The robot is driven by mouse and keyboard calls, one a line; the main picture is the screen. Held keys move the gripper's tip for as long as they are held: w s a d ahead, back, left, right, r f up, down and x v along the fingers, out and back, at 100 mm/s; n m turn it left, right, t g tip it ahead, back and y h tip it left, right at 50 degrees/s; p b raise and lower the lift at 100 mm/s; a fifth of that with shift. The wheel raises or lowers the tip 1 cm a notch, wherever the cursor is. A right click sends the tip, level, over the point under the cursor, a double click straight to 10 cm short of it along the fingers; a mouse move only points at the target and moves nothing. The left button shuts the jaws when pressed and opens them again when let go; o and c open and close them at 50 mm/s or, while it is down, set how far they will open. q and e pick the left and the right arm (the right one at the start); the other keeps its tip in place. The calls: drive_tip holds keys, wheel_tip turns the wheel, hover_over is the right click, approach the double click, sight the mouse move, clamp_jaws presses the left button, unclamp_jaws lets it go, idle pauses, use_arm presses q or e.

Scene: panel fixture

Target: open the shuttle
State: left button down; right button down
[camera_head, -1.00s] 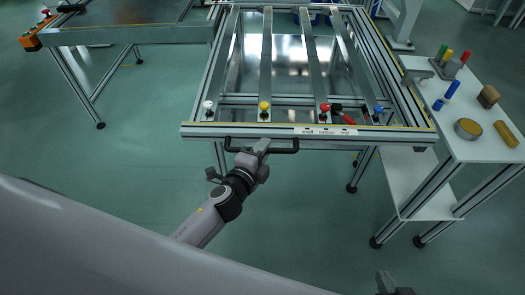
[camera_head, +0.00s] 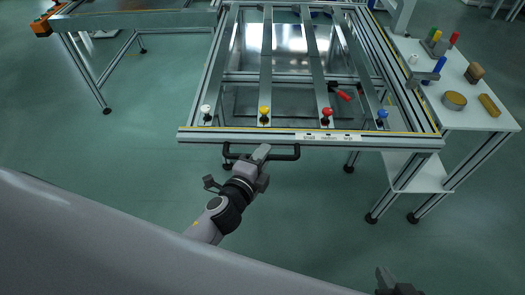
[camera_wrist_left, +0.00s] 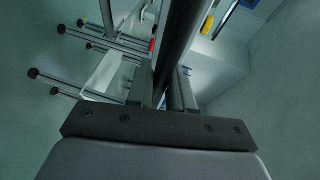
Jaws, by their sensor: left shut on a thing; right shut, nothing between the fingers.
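The shuttle (camera_head: 200,135) is an aluminium frame with long metal rails and coloured knobs along its front edge. In the left wrist view the dark handle bar (camera_wrist_left: 178,45) runs up from between the fingers, which are partly hidden. My right gripper (camera_head: 393,284) shows only in part at the bottom edge, shut and empty, far from the shuttle.
A white side table (camera_head: 480,115) with coloured blocks and a round tin stands close to the shuttle's right side. Another metal table (camera_head: 130,20) stands at the back left. The floor (camera_head: 120,150) in front and left of the shuttle is clear.

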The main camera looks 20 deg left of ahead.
use_arm(q)
drive_tip(key=shift+s+d+f, duration=0.1)
drive_tip(key=shift+s+d, duration=0.05)
drive_tip(key=shift+s, duration=0.55)
use_arm(e)
drive_tip(key=shift+s+d, duration=0.1)
drive_tip(key=shift+s, duration=0.25)
use_arm(q)
drive_tip(key=c, duration=1.1)
unclamp_jaws()
use_arm(e)
drive_tip(key=shift+s, duration=0.1)
